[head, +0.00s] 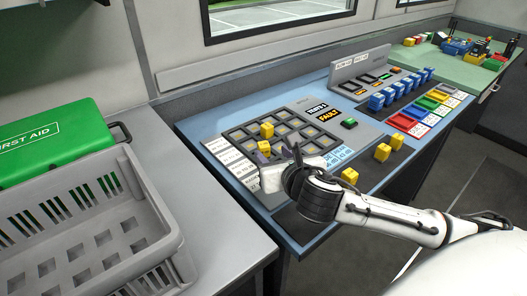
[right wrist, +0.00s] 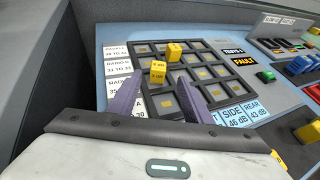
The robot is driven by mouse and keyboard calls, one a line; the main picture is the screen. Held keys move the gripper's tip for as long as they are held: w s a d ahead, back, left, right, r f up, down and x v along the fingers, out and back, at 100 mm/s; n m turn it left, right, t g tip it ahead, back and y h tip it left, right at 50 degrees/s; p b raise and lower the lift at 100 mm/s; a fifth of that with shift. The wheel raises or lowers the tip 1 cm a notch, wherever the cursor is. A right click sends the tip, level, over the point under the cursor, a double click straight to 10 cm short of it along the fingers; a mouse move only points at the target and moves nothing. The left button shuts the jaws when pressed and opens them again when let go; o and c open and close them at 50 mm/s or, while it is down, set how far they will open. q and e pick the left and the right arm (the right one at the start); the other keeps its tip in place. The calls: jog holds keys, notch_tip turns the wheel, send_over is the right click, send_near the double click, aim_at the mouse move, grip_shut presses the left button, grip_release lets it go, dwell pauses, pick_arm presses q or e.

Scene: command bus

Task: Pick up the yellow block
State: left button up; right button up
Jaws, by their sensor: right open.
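Two yellow blocks sit on the dark grid of square slots (head: 238,135) on the blue console. The farther yellow block (head: 267,130) also shows in the right wrist view (right wrist: 174,52). The nearer yellow block (right wrist: 158,72) shows between my finger lines in that view and is partly hidden by my gripper in the head view. My right gripper (head: 272,152) is open over the near side of the grid, with its two purple fingers apart and nothing between the tips (right wrist: 160,92). More yellow blocks (head: 382,152) stand at the console's right front. My left gripper is out of view.
A grey crate (head: 150,206) and a green first aid box (head: 60,142) stand on the left counter. A grey upright panel (head: 360,64) rises at the console's back. A green button (head: 349,123) sits beside the grid.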

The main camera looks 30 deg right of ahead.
aim_at(264, 146)
jog(key=x, duration=0.5)
jog(key=shift+w+a+r, duration=0.1)
jog(key=shift+w+r, duration=0.15)
jog(key=shift+r, duration=0.05)
jog(key=c, duration=1.1)
